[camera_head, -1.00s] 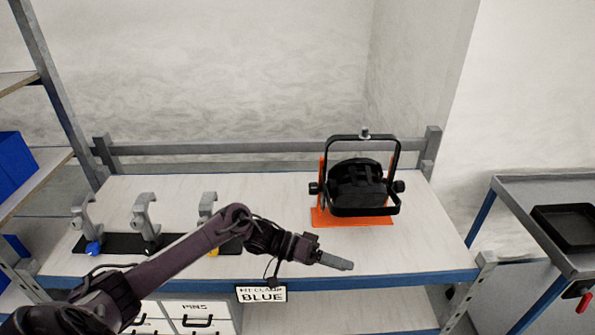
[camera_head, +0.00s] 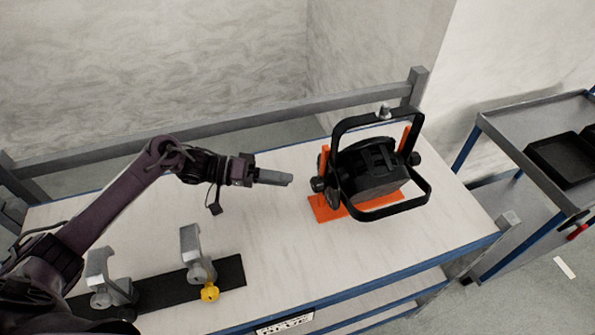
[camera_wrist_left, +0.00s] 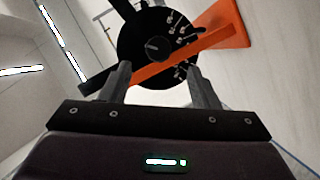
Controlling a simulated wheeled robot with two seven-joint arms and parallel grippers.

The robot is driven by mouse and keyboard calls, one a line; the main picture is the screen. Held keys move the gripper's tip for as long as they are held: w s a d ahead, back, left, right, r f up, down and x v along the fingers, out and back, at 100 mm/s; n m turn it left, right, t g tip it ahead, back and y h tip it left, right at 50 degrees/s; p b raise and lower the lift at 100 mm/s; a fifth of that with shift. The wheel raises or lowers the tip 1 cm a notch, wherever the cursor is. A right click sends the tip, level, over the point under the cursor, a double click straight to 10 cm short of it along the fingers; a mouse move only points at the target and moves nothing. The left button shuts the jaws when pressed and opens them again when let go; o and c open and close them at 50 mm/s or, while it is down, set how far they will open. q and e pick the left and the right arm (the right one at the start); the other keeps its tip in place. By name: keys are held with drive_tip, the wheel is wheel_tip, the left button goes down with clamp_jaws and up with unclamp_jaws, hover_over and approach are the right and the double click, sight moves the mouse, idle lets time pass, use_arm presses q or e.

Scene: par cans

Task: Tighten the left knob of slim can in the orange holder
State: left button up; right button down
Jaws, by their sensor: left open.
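The slim can (camera_head: 368,172) is black, with a black yoke (camera_head: 430,190) around it, and sits in the orange holder (camera_head: 328,207) on the bench. Its left knob (camera_head: 318,184) is a small black knob on the left side of the yoke. My left gripper (camera_head: 290,179) is just left of that knob, apart from it, pointing right and empty. My right gripper is not in view.
Grey clamps (camera_head: 195,252) stand on a black strip (camera_head: 232,272) at the bench's front left, one with a yellow knob (camera_head: 210,292). A grey cart with a black tray (camera_head: 560,160) stands at right. The bench between clamps and holder is clear.

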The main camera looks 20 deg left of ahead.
sight(312, 184)
use_arm(q)
drive_tip(key=x, duration=0.2)
drive_tip(key=p+x, duration=0.1)
drive_tip(key=x, duration=0.2)
drive_tip(key=shift+d+r+p, duration=0.2)
drive_tip(key=shift+d+p, duration=0.15)
drive_tip(key=shift+d, duration=0.1)
drive_tip(key=shift+w+d+f, duration=0.1)
drive_tip(key=shift+d+f, duration=0.1)
drive_tip(key=shift+d, duration=0.1)
drive_tip(key=shift+d+f, duration=0.1)
drive_tip(key=shift+d, duration=0.1)
drive_tip(key=shift+w+d, duration=0.1)
drive_tip(key=c, duration=0.8)
drive_tip(key=shift+c, duration=1)
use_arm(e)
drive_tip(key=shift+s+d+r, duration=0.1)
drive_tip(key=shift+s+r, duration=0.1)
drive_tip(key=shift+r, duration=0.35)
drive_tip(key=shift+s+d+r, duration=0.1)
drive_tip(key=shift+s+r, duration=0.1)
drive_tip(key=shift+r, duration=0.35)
